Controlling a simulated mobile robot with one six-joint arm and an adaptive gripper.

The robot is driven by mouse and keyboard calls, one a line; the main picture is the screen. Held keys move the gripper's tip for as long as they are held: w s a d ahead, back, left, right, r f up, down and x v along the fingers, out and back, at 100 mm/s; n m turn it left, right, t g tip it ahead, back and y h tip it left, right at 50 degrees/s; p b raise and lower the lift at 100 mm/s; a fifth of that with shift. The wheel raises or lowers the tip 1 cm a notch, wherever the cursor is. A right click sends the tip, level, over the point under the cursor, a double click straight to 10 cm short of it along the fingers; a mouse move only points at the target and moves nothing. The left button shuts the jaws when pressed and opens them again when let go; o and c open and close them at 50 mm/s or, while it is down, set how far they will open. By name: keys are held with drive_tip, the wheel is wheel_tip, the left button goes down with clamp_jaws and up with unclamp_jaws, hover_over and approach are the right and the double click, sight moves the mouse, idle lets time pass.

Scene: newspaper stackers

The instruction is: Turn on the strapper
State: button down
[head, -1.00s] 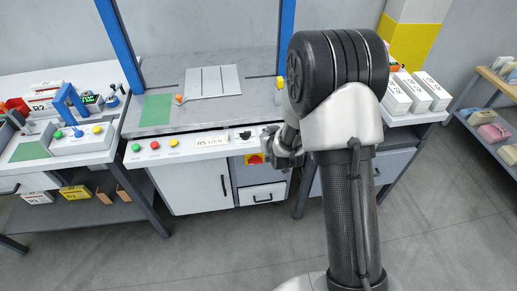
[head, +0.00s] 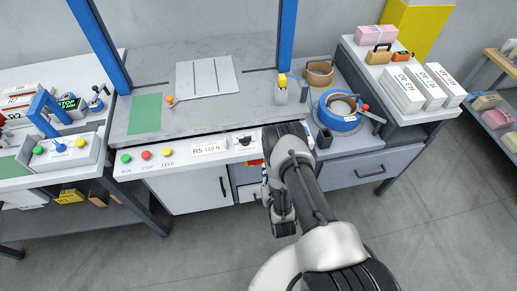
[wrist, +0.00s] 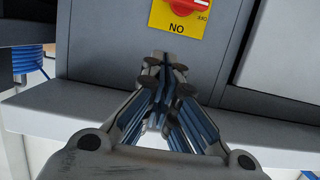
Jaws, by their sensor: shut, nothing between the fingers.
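The strapper has a grey table (head: 215,115) with blue uprights and a front panel carrying green (head: 126,158), red (head: 146,155) and yellow (head: 167,152) buttons above the words RUN, STOP and FEED. A red rotary switch (wrist: 180,6) on a yellow plate (wrist: 172,25) shows at the top of the wrist view. The plate's lettering, ON and OFF, appears upside down and the knob is cut off by the frame edge. My gripper (wrist: 164,62) is shut and empty, its tips just below the plate in that picture, apart from the knob. In the head view my arm mostly hides this switch.
A black knob (head: 245,139) sits on the panel beside the R5 120 N label (head: 210,147). A blue strap reel (head: 340,123) and a white stand of paper bundles (head: 424,83) are at the right. Another workstation (head: 68,152) stands at the left. Grey floor in front is free.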

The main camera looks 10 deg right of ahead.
drive_tip(key=shift+f, duration=0.1)
drive_tip(key=shift+s, duration=0.1)
drive_tip(key=b, duration=0.4)
hover_over(262, 160)
drive_tip(key=f+v, duration=0.1)
drive_tip(key=v, duration=0.1)
drive_tip(key=f, duration=0.2)
drive_tip(key=shift+s+a+f+b, duration=0.15)
drive_tip(key=shift+f+b, duration=0.3)
drive_tip(key=shift+f, duration=0.5)
drive_tip(key=shift+w+a+f+b, duration=0.15)
drive_tip(key=shift+f+b, duration=0.25)
drive_tip(key=shift+f, duration=0.6)
